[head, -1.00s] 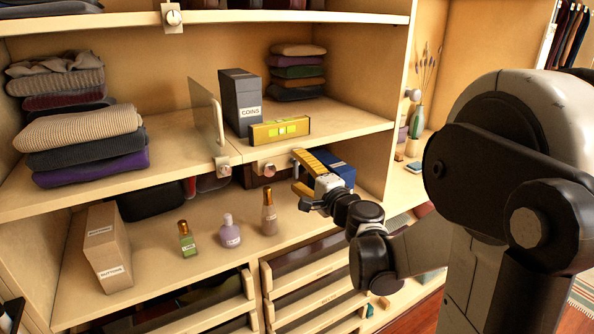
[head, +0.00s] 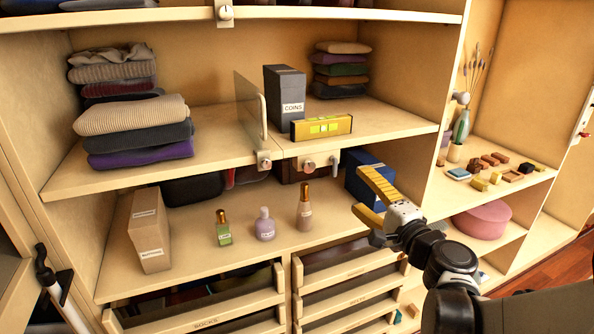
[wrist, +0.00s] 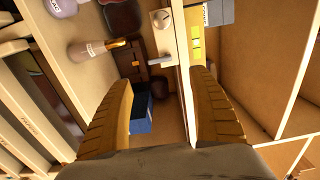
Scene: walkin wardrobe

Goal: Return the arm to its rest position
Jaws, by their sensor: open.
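My gripper (head: 371,199) is at the right in the head view, in front of the lower shelf and beside a blue box (head: 362,180). Its two yellow fingers are spread, with nothing between them. In the wrist view my gripper (wrist: 163,110) also shows its fingers wide apart, with the blue box (wrist: 142,112) behind the left finger and a shelf edge (wrist: 183,75) running between them. My arm reaches in from the lower right corner of the head view.
A grey COINS box (head: 285,95) and a yellow level (head: 321,127) sit on the upper shelf. Bottles, including a tall one (head: 305,208), and a cardboard box (head: 149,230) stand on the lower shelf. Drawers (head: 345,275) lie below. A glass panel (head: 250,112) stands upright on the upper shelf.

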